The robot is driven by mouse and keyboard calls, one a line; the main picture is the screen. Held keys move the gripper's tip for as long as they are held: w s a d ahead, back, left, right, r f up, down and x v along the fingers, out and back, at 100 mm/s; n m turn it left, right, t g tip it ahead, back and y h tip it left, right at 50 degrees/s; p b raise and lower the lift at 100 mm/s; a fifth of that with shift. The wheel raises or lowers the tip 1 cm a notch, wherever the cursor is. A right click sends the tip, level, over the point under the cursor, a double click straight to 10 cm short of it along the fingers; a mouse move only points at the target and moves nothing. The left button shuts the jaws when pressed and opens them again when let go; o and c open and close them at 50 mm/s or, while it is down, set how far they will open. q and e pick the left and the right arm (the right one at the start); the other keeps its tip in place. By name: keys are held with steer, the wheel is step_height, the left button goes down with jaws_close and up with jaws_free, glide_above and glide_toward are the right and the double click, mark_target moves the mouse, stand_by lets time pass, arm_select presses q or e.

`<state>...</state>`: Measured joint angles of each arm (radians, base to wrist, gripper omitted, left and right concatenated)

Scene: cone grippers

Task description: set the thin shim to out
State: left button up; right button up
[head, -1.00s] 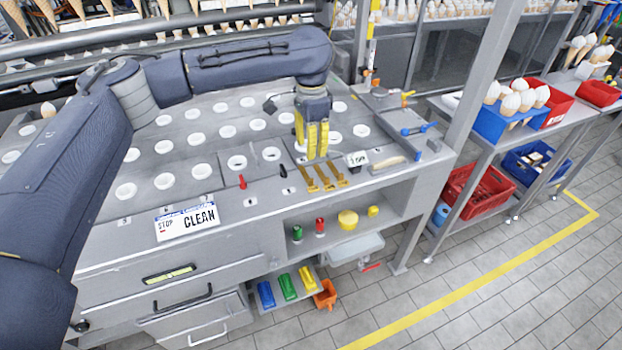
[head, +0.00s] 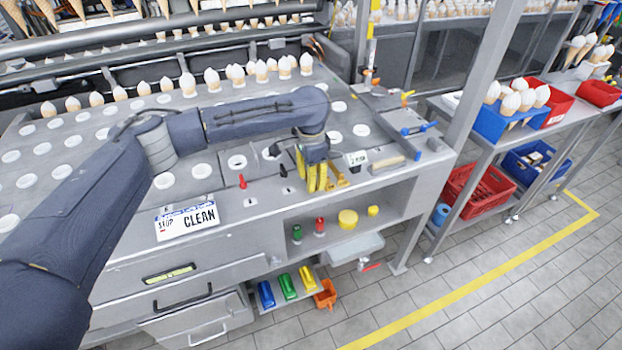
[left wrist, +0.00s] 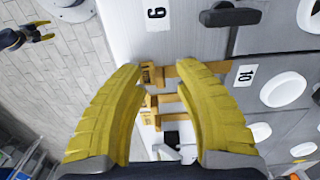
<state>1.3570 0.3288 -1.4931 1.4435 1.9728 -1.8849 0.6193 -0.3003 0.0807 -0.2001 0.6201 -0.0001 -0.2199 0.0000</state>
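Brass shims (head: 336,178) lie side by side at the front edge of the steel table, partly hidden behind my left gripper (head: 315,186). In the left wrist view several brass pieces (left wrist: 188,71) show beyond and between the yellow fingers of the left gripper (left wrist: 158,70), near printed labels 9 and 10. I cannot tell which shim is the thin one. The left fingers are apart, over the shims, and I see no clear grip on any. My right gripper (left wrist: 42,30) shows small at the upper left of the left wrist view, its yellow fingers apart, above the floor.
A black lever (left wrist: 230,17) is close to the left gripper. A red peg (head: 242,181) and a CLEAN sign (head: 187,219) are left along the table. A small number display (head: 356,159) and a pale-handled tool (head: 388,164) are just right.

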arm_select(q)
steer(key=shift+o, duration=0.3)
jaws_close()
stand_by(0.4)
